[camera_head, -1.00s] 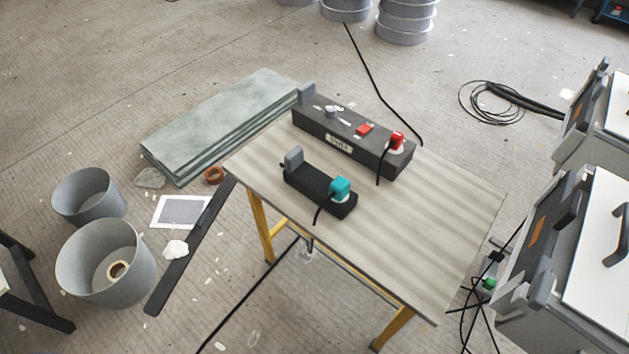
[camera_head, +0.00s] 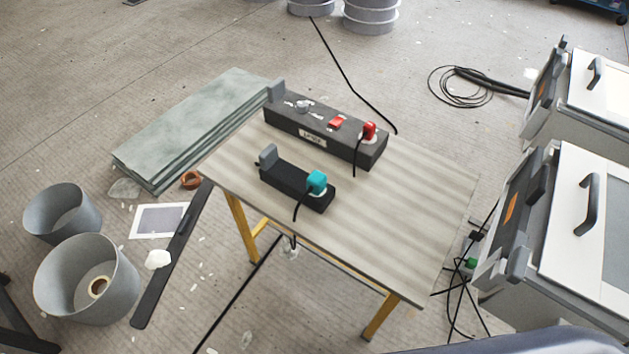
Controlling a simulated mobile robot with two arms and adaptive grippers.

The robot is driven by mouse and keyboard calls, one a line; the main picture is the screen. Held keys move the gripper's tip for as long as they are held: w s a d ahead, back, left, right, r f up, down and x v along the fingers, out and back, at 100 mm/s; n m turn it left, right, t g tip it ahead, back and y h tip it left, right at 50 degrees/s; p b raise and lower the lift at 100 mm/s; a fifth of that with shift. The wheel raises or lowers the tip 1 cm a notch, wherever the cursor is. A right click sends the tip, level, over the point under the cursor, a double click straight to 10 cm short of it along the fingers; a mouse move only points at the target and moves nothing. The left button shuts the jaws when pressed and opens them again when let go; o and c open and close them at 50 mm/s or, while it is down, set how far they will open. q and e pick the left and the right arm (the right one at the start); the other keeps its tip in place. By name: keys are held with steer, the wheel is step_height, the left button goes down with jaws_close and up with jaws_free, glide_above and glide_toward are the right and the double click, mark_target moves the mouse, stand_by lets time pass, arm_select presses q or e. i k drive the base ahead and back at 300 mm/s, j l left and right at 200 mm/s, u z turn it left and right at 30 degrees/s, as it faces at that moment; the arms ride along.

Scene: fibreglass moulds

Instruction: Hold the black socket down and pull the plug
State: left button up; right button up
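A small black socket (camera_head: 283,181) lies on the table (camera_head: 400,215) near its front left edge. A teal plug (camera_head: 317,181) sits in its right end, with a black cord hanging over the table's front edge. A grey upright block (camera_head: 268,157) stands at its left end. Behind it lies a longer dark socket box (camera_head: 290,122) with a label, a red switch and a red plug (camera_head: 369,131) at its right end. Neither of my grippers shows in this view.
Grey-green boards (camera_head: 195,125) lie on the floor left of the table. Two grey buckets (camera_head: 85,280) stand at the lower left. White and grey cases (camera_head: 560,220) stand at the right, with cables beside them. The table's right half is clear.

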mark_target(316, 182)
steer(key=i+j, duration=0.15)
steer(key=j, duration=0.15)
steer(key=i+j, duration=0.1)
steer(key=j, duration=0.2)
steer(key=i+j+z, duration=0.15)
steer(key=j+z, duration=0.15)
steer(key=i+j+z, duration=0.1)
steer(key=j+z, duration=0.15)
steer(key=j, duration=0.25)
steer(key=j+z, duration=0.4)
steer(key=z, duration=0.35)
steer(key=i+j, duration=0.05)
